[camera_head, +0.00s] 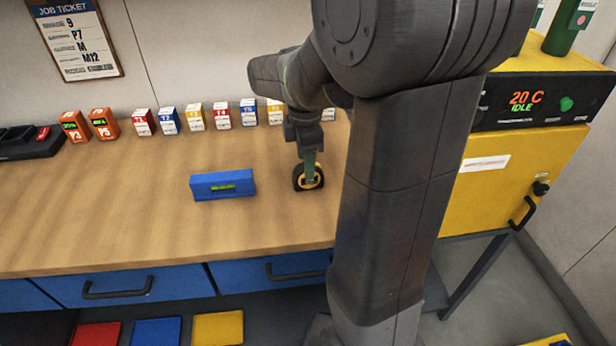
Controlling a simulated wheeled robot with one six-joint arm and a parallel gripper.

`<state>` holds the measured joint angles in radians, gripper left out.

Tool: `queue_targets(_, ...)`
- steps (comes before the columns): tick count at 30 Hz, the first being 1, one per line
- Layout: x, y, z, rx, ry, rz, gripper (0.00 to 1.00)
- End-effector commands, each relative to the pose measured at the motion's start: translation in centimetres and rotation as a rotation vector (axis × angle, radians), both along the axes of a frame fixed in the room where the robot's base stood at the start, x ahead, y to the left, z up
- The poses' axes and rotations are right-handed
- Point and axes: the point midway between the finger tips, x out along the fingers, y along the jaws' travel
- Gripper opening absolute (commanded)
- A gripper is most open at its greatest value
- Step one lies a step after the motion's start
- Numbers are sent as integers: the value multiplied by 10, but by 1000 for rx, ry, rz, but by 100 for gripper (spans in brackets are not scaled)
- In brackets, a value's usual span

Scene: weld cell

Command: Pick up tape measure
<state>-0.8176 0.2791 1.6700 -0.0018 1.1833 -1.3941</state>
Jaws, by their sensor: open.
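The tape measure (301,183), round with a black body and a yellow ring, stands on the wooden bench to the right of the blue level. My gripper (310,168) points straight down at it, its fingers at or over the top of the tape measure. The jaws are open. The near finger covers part of the tape measure, and I cannot tell whether the fingers touch it. The tape measure appears to rest on the bench top.
A blue spirit level (222,185) lies left of my gripper. A row of small labelled boxes (194,117) lines the wall, with orange boxes (104,124) farther left. A yellow oven-like cabinet (510,190) stands at the right. The bench front (120,235) is clear.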

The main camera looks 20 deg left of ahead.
Motion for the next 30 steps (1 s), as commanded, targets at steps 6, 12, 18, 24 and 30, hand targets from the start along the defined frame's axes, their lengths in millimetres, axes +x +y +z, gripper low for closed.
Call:
queue_targets(6,2,-1,-22,-4,3,-1,55)
queue_targets(12,4,0,-49,-2,2,0,55)
queue_targets(18,4,0,-54,1,-1,0,55)
queue_targets(24,4,0,-54,0,0,0,37)
queue_targets(30,4,0,-54,0,0,0,0)
